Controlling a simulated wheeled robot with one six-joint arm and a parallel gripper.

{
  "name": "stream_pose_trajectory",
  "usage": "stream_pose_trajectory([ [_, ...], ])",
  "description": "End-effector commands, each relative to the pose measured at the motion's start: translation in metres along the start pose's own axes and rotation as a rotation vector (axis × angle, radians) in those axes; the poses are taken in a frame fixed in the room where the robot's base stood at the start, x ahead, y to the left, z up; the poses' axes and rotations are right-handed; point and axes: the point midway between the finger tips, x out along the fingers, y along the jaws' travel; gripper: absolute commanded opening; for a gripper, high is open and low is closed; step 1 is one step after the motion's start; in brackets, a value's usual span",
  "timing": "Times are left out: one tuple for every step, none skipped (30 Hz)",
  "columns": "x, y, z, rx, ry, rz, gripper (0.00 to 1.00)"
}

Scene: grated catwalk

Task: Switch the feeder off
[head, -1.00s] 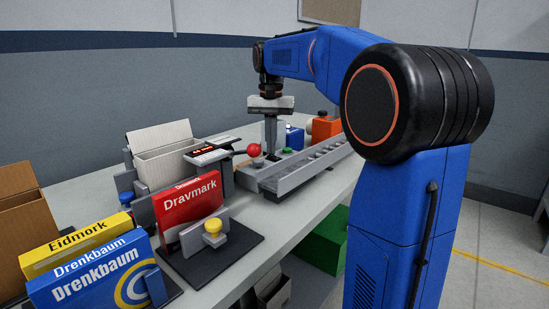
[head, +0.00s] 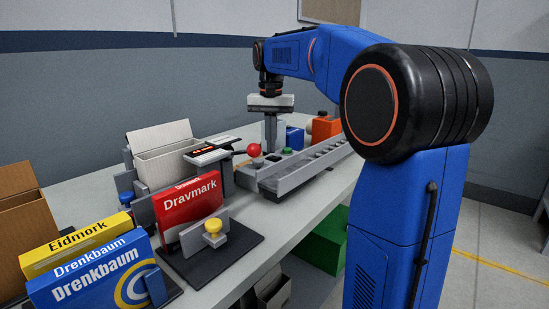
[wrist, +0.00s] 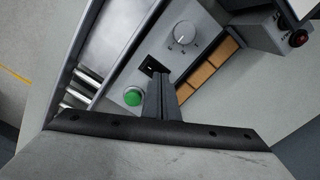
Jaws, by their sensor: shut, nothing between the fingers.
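The feeder (head: 290,180) is a grey unit with a long inclined roller channel on the bench. Its sloped panel (wrist: 207,50) shows in the wrist view with a round green button (wrist: 133,97), a small black rocker switch (wrist: 152,66) and a pale dial (wrist: 183,33). The green button also shows in the head view (head: 287,150). My gripper (head: 270,146) points down over the panel, shut and empty.
A red ball knob (head: 254,150) stands left of my gripper. Red (head: 188,200), yellow (head: 85,243) and blue (head: 95,275) cartons stand at the bench's near left.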

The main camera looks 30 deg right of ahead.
Motion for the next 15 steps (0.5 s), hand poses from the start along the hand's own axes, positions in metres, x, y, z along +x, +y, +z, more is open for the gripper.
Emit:
stream_pose_trajectory([
  [-0.004, 0.000, 0.000, 0.000, 0.001, 0.000, 0.00],
  [-0.006, 0.000, 0.000, 0.000, 0.001, 0.000, 0.00],
  [-0.008, 0.000, 0.000, 0.000, 0.001, 0.000, 0.00],
  [-0.010, 0.000, 0.000, 0.000, 0.001, 0.000, 0.00],
  [-0.012, 0.000, 0.000, 0.000, 0.001, 0.000, 0.00],
  [-0.015, 0.000, 0.000, 0.000, 0.001, 0.000, 0.00],
  [-0.017, 0.000, 0.000, 0.000, 0.001, 0.000, 0.00],
  [-0.019, 0.000, 0.000, 0.000, 0.001, 0.000, 0.00],
  [-0.021, 0.000, 0.000, 0.000, 0.001, 0.000, 0.00],
  [-0.023, 0.000, 0.000, 0.000, 0.000, 0.000, 0.00],
  [-0.025, 0.000, 0.000, 0.000, 0.000, 0.000, 0.00],
  [-0.027, 0.000, 0.000, 0.000, 0.001, 0.000, 0.00],
  [-0.029, 0.000, 0.000, 0.000, 0.001, 0.000, 0.00],
  [-0.032, 0.000, 0.000, 0.000, 0.001, -0.001, 0.00],
  [-0.034, 0.000, 0.000, 0.000, 0.001, 0.000, 0.00],
])
